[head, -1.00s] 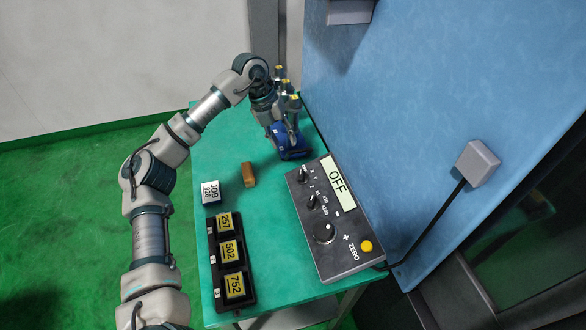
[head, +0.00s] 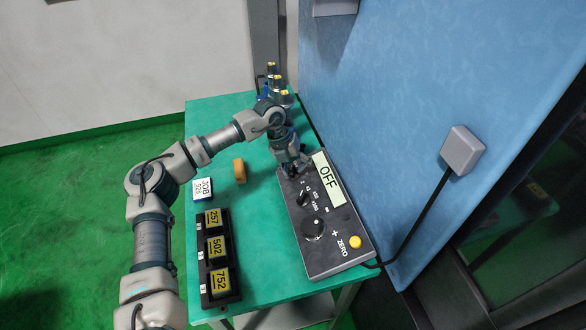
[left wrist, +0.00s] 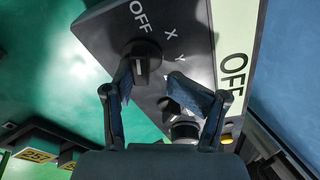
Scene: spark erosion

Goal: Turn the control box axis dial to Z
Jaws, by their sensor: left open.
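The grey control box (head: 325,232) lies on the green table, its display (head: 327,180) reading OFF. My left gripper (head: 296,170) is open over the box's far end and hides most of the axis dial in the head view. In the left wrist view the black axis dial (left wrist: 142,52) shows beside the labels OFF, X and Y; Z is hidden there. My left fingers (left wrist: 150,78) are spread low around the dial's near part, one fingertip overlapping its edge; I cannot tell if they touch it. My right gripper is not in view.
A second selector (head: 303,197), a large round knob (head: 313,229) and a yellow button (head: 355,242) sit on the box. A black tray (head: 207,289) with yellow number displays, a JOB block (head: 202,190) and an orange-brown block (head: 239,171) lie left. A blue wall rises right.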

